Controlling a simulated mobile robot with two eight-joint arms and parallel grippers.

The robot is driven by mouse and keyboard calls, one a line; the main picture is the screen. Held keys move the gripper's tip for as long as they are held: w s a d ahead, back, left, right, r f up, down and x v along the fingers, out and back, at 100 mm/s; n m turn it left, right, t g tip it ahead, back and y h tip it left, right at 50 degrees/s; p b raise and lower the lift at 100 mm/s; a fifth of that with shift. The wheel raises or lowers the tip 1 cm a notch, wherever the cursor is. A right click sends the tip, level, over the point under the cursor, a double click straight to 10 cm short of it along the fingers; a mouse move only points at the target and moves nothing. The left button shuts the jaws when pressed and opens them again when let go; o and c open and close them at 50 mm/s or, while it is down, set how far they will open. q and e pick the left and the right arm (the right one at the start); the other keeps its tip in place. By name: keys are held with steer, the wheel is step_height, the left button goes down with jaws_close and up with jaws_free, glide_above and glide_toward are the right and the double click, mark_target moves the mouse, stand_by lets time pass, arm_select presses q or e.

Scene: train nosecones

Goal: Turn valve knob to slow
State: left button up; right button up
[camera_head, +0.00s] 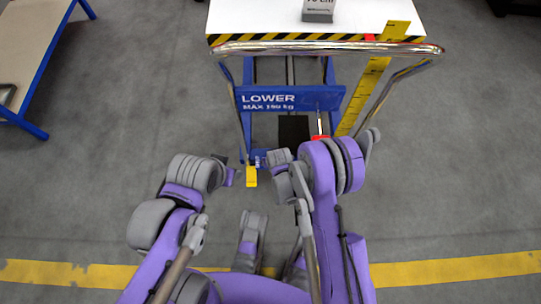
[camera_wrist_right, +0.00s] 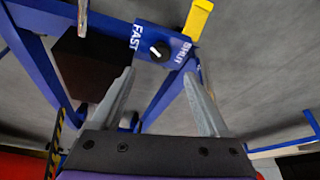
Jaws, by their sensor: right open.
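The valve knob (camera_wrist_right: 160,51) is a small black dial with a white mark on a blue bar, in the right wrist view. The bar carries the words FAST on the left and SHUT on the right; I see no SLOW label. My right gripper (camera_wrist_right: 160,74) is open, its two fingers apart on either side below the knob, with nothing between them. In the head view my right gripper (camera_head: 262,160) is small, at the foot of the blue lift cart (camera_head: 334,98). My left gripper (camera_head: 228,174) is left of it; its jaws are too unclear to judge.
A yellow pedal (camera_head: 251,177) juts from the cart's base and also shows in the right wrist view (camera_wrist_right: 198,18). The cart's metal handle (camera_head: 325,48) spans above, beside a yellow ruler (camera_head: 370,85). A table (camera_head: 35,40) stands at the left. Grey floor is free on both sides.

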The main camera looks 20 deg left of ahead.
steer(key=b+x, duration=0.2)
steer(key=x, duration=0.7)
steer(key=shift+s, duration=0.15)
jaws_close()
